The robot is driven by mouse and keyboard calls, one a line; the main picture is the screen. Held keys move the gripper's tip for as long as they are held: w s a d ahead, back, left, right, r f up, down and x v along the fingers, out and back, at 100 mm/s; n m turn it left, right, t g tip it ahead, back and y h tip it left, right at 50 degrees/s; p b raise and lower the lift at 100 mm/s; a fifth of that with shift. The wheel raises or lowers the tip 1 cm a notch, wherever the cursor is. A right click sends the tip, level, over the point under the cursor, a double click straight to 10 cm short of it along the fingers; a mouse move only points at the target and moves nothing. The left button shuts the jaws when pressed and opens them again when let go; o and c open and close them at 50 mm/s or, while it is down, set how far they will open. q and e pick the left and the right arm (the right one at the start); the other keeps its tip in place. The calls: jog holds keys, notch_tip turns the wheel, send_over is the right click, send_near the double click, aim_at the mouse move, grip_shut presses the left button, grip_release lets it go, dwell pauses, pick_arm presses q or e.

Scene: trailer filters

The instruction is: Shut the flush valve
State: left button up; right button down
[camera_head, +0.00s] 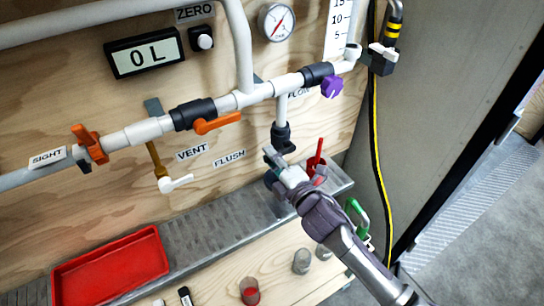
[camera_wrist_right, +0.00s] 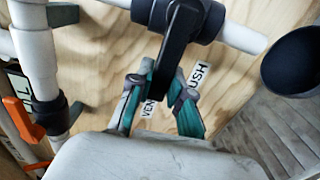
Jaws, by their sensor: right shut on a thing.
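The flush branch is a short white pipe (camera_head: 282,108) that drops from the main pipe to a black fitting (camera_head: 282,133), right of the FLUSH label (camera_head: 229,160). In the right wrist view the flush valve's black handle (camera_wrist_right: 177,38) sticks out from its black body on the white pipe. My right gripper (camera_head: 275,165) is at this fitting. Its teal-padded fingers also show in the right wrist view (camera_wrist_right: 163,78), closed on either side of the handle's end. The fingers partly hide the handle tip. My left gripper is not in view.
An orange lever (camera_head: 217,123) sits left on the main pipe, and a purple knob (camera_head: 332,87) sits right. A white vent spout (camera_head: 175,183) hangs lower left. A black outlet cup (camera_wrist_right: 291,62) is close beside the gripper. A red tray (camera_head: 110,269) lies on the metal shelf below.

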jog(key=shift+f, duration=0.15)
jog(key=c, duration=1.1)
grip_release()
jog(key=shift+o, duration=0.2)
jog(key=v, duration=1.2)
